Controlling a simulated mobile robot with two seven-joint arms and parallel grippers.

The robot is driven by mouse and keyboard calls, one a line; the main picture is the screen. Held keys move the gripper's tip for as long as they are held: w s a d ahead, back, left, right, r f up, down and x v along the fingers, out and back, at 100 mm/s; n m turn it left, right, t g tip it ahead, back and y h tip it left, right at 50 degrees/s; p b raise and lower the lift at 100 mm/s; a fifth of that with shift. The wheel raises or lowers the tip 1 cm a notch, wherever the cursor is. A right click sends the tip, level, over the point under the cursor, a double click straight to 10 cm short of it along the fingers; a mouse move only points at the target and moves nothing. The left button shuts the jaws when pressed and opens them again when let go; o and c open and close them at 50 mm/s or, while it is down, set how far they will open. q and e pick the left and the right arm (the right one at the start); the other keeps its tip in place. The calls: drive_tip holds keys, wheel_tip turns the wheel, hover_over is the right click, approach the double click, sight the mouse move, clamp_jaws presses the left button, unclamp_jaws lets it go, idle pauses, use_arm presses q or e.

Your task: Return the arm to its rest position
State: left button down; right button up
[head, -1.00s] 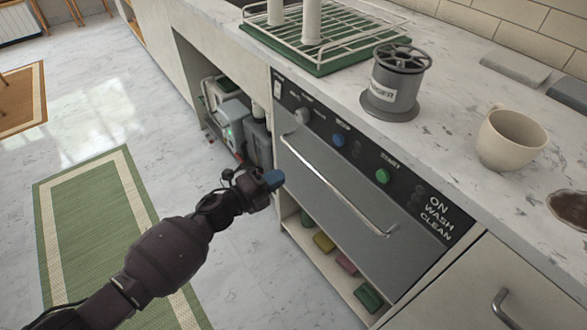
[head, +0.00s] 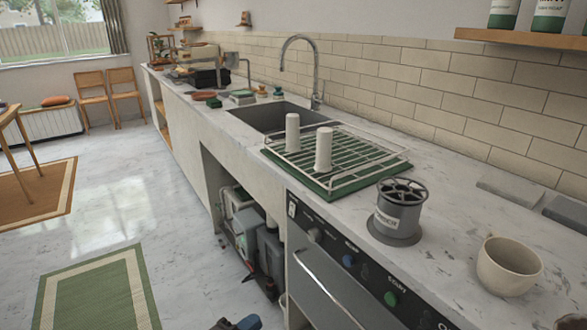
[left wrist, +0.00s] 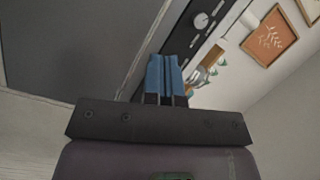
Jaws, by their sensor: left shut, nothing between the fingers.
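My left gripper (head: 237,323) shows only as a dark tip with a blue pad at the bottom edge of the head view. In the left wrist view its two blue fingertips (left wrist: 164,75) are together with nothing between them. It is in front of the dishwasher (head: 335,290), over the floor side of the counter, and holds nothing. The rest of my left arm is out of the head view. My right gripper does not show.
A sink (head: 270,115) with a tall faucet lies behind. The floor by the green rug (head: 95,295) is clear.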

use_arm(q)
drive_tip(key=s+a+n+g+y+p, duration=0.1)
drive_tip(key=s+a+n+y, duration=0.3)
drive_tip(key=s, duration=0.6)
drive_tip(key=s+a+r+n+y+p, duration=0.1)
drive_tip(key=s+a+n+y+p, duration=0.3)
drive_tip(key=s+a+n, duration=0.4)
drive_tip(key=s+a+r+n+g+y+p, duration=0.1)
drive_tip(key=s+a+n+y+p, duration=0.2)
drive_tip(key=s, duration=1)
drive_tip(key=a+n, duration=0.3)
drive_tip(key=n, duration=0.2)
drive_tip(key=shift+r+n+g+y, duration=0.15)
drive_tip(key=shift+n+g+y, duration=0.15)
drive_tip(key=shift+n+y, duration=0.1)
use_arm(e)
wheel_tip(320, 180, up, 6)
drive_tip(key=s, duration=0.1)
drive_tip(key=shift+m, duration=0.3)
use_arm(q)
drive_tip(key=shift+d, duration=0.1)
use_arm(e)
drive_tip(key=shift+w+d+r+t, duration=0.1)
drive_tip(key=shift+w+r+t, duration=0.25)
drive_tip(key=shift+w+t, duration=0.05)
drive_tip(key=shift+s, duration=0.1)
